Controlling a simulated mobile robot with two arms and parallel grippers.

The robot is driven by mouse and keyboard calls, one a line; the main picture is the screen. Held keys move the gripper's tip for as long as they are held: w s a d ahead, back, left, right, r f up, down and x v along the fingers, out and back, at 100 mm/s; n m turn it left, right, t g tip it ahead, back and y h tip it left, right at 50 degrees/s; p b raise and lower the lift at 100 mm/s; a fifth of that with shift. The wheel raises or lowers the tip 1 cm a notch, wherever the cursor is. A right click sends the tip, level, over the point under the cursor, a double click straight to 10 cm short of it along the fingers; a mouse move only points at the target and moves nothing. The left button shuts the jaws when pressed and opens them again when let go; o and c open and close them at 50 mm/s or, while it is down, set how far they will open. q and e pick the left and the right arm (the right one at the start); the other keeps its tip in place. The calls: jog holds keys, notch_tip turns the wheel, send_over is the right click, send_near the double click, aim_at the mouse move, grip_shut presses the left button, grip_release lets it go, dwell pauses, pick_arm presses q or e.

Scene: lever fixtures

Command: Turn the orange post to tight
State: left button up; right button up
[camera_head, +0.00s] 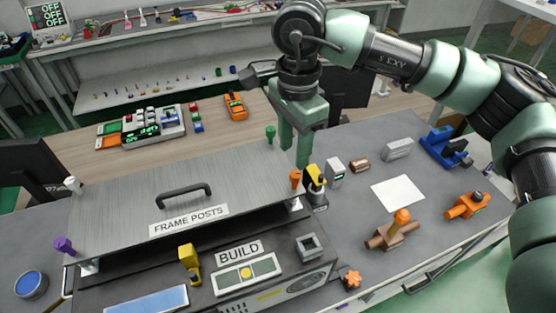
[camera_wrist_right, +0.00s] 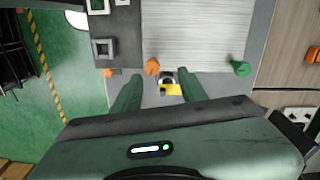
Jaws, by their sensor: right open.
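The orange post (camera_head: 295,178) stands at the near right corner of the grey frame plate marked FRAME POSTS (camera_head: 130,195). In the right wrist view the orange post (camera_wrist_right: 152,66) shows just beyond my fingertips, nearer the left finger. My right gripper (camera_head: 294,152) is open and empty, pointing down above the plate's right edge, behind the orange post in the head view. It also shows in the wrist view (camera_wrist_right: 160,84), with a gap between its fingers. I cannot tell the post's turn setting. My left gripper is out of view.
A yellow and black fixture (camera_head: 314,180) stands close right of the orange post. A green post (camera_head: 270,132), a purple post (camera_head: 63,245) and a white post (camera_head: 73,184) mark the other corners. A black handle (camera_head: 184,194) rises from the plate.

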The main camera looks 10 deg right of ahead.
aim_at(297, 173)
jog(key=shift+s+d+f, duration=0.15)
jog(key=shift+s+f, duration=0.05)
jog(key=shift+f, duration=0.1)
jog(key=f, duration=0.1)
jog(key=f+p, duration=0.1)
jog(key=s+f+p, duration=0.1)
jog(key=shift+s+d+f, duration=0.1)
jog(key=shift+d+f, duration=0.15)
jog(key=shift+d, duration=0.15)
jog(key=shift+w+a+f+p, duration=0.15)
jog(key=shift+f+p, duration=0.15)
jog(key=shift+f, duration=0.3)
jog(key=shift+w+f+p, duration=0.1)
jog(key=shift+f+p, duration=0.15)
jog(key=shift+f, duration=0.3)
jog(key=shift+w+a+f, duration=0.1)
jog(key=shift+f, duration=0.35)
jog(key=c, duration=0.8)
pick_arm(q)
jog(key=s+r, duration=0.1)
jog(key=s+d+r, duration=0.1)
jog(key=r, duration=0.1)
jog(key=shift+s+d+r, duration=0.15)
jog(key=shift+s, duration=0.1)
pick_arm(e)
grip_shut()
